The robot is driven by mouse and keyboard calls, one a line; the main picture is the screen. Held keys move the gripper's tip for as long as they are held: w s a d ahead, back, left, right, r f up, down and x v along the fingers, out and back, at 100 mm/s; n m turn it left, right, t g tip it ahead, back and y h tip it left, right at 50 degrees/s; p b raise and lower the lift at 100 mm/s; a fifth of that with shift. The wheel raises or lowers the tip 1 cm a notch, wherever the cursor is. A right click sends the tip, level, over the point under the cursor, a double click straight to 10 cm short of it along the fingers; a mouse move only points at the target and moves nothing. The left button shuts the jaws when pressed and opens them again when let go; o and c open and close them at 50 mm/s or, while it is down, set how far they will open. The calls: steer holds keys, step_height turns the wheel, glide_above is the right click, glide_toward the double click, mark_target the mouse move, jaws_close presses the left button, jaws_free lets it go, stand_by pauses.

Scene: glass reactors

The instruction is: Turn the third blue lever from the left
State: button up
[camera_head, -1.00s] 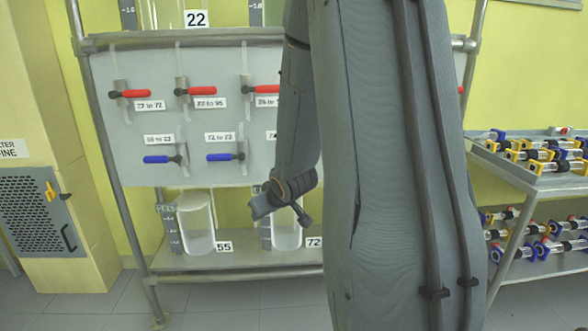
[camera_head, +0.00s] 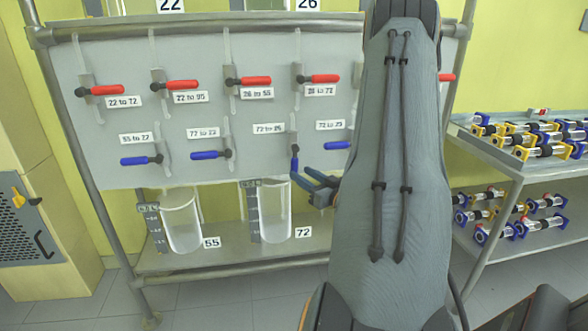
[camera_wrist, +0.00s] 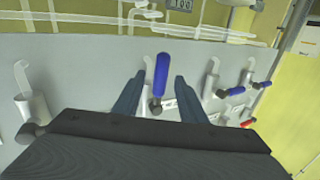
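The first (camera_head: 141,160), second (camera_head: 208,155) and fourth (camera_head: 338,146) blue levers lie sideways. My gripper (camera_head: 309,180) is just right of and below the third lever's tip, seemingly apart from it. In the wrist view its two fingers (camera_wrist: 158,77) are spread, and a blue lever (camera_wrist: 161,75) shows between them. No contact is visible there. My arm hides part of the fourth lever's surroundings.
A row of red levers (camera_head: 176,85) runs above the blue ones on the grey panel (camera_head: 110,170). Glass vessels (camera_head: 182,225) stand on the shelf below. A metal rack (camera_head: 500,165) with several parts is at the right.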

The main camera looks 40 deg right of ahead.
mark_target(294, 169)
steer(key=w, duration=0.5)
steer(key=shift+w, duration=0.1)
steer(key=shift+d, duration=0.1)
jaws_close()
